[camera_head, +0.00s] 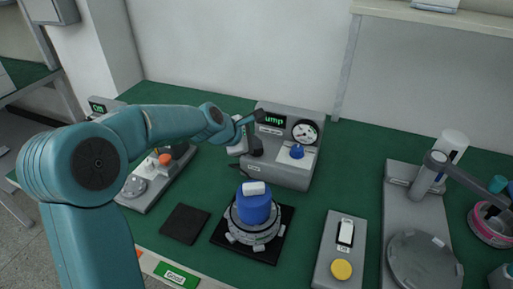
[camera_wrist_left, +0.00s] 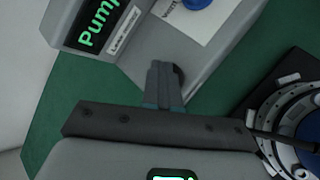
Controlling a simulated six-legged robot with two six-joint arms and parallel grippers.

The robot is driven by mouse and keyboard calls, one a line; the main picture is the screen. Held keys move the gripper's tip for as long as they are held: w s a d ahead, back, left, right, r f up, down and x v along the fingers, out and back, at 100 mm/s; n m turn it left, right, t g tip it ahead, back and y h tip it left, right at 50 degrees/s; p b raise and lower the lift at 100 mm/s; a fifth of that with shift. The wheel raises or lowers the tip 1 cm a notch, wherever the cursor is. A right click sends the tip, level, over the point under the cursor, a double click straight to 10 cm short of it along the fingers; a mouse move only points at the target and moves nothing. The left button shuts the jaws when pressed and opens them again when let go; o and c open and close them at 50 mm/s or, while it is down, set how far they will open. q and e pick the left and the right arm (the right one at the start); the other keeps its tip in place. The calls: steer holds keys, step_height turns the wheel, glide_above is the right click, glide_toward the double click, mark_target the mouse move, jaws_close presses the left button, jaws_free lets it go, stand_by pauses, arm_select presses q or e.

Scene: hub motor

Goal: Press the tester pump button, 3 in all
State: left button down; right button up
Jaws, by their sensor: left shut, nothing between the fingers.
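The leak tester (camera_head: 285,170) is a grey sloped box at the back middle of the green bench. It has a green-lit display, partly covered by my arm in the head view; in the wrist view the display (camera_wrist_left: 97,22) reads "Pump". A round gauge and a blue button (camera_head: 297,152) sit on its right side. My left gripper (camera_head: 257,151) is shut and empty at the left part of the tester's front. In the wrist view its fingertips (camera_wrist_left: 165,68) reach the sloped panel, over a dark round part (camera_wrist_left: 179,76) mostly hidden behind them. I cannot tell whether they touch it.
A blue-topped hub motor (camera_head: 254,208) stands on a black mat in front of the tester. An empty dark pad (camera_head: 185,223) lies left of it. A switch box with a yellow button (camera_head: 341,270) and a grey stand (camera_head: 404,202) are at the right.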

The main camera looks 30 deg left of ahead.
mark_target(255, 151)
arm_select(q)
steer(key=shift+f, duration=0.35)
steer(key=shift+r, duration=0.1)
stand_by(0.4)
steer(key=shift+r+p, duration=1.25)
steer(key=shift+r, duration=0.1)
step_height(255, 151, up, 5)
steer(key=p, duration=0.5)
stand_by(1.9)
